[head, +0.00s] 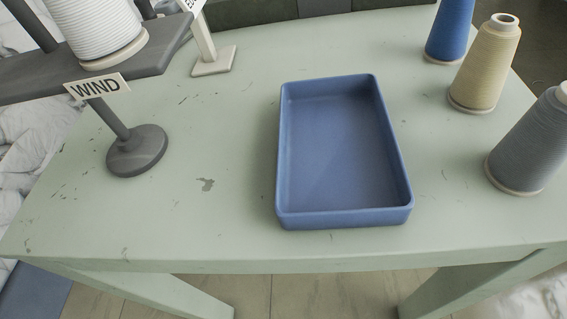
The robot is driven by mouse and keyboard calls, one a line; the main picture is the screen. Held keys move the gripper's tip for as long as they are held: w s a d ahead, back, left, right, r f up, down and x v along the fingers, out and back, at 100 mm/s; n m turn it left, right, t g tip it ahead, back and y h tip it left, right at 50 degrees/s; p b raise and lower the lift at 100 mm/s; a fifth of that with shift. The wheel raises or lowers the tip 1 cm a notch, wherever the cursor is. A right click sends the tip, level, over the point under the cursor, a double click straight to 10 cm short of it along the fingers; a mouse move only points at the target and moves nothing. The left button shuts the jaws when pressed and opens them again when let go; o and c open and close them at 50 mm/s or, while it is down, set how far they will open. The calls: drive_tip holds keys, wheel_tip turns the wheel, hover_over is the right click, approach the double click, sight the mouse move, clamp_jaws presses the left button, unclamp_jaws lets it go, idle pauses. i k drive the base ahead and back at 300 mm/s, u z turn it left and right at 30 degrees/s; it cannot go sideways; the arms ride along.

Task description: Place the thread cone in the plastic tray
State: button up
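A blue rectangular plastic tray (341,211) lies empty on the pale green table, right of the middle. Several thread cones show. A white cone (101,28) stands on a raised dark grey stand at the upper left, its top cut off by the frame. At the right stand a blue cone (449,30), cut off at the top, a cream cone (484,66) and a grey cone (530,143), cut off at the right edge. My gripper does not show in this view.
The dark stand (137,150) has a round foot on the table and a "WIND" label (96,87). A cream sign post (212,62) stands at the back. The worn table top (205,150) is clear left of the tray. White bedding heaps (25,150) lie beyond the left edge.

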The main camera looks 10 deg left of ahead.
sight(335, 147)
drive_tip(key=u, duration=0.05)
drive_tip(key=i, duration=0.95)
drive_tip(key=z, duration=0.05)
